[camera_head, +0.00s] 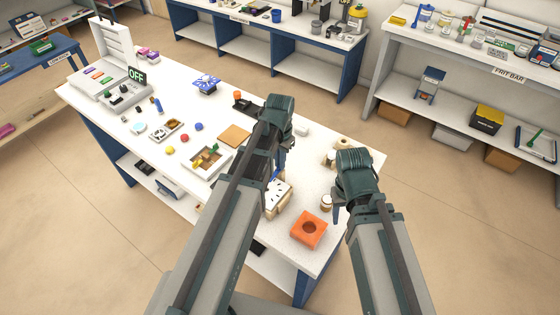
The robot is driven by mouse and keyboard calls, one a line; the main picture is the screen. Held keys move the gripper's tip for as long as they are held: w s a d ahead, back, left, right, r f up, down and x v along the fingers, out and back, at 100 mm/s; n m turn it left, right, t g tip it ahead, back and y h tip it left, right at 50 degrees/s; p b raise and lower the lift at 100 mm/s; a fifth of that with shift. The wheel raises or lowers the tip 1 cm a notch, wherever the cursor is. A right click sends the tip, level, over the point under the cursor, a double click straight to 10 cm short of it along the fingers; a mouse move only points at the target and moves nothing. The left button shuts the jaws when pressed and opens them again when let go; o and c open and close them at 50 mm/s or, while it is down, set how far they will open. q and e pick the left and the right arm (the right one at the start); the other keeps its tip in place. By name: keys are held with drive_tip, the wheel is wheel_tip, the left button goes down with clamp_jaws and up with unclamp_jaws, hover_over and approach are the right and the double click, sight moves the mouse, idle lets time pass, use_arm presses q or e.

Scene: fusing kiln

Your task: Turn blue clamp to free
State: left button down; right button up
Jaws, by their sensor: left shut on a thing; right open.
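The blue clamp (272,184) shows only as a small blue patch at the top of a white plate with dark dots (279,197), which sits in a wooden holder (272,210) on the white table (329,190). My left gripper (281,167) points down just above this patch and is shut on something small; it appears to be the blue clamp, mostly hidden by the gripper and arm. The clamp's turn angle cannot be made out. My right gripper (337,212) is open and empty, low to the right of the holder, near a small jar (326,202).
An orange block with a round hollow (309,230) lies at the table's near right corner. Several small jars crowd behind my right gripper.

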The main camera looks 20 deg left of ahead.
idle(0.3)
use_arm(q)
drive_tip(key=n, duration=1.3)
drive_tip(key=shift+n, duration=2.4)
drive_tip(key=c, duration=1)
unclamp_jaws()
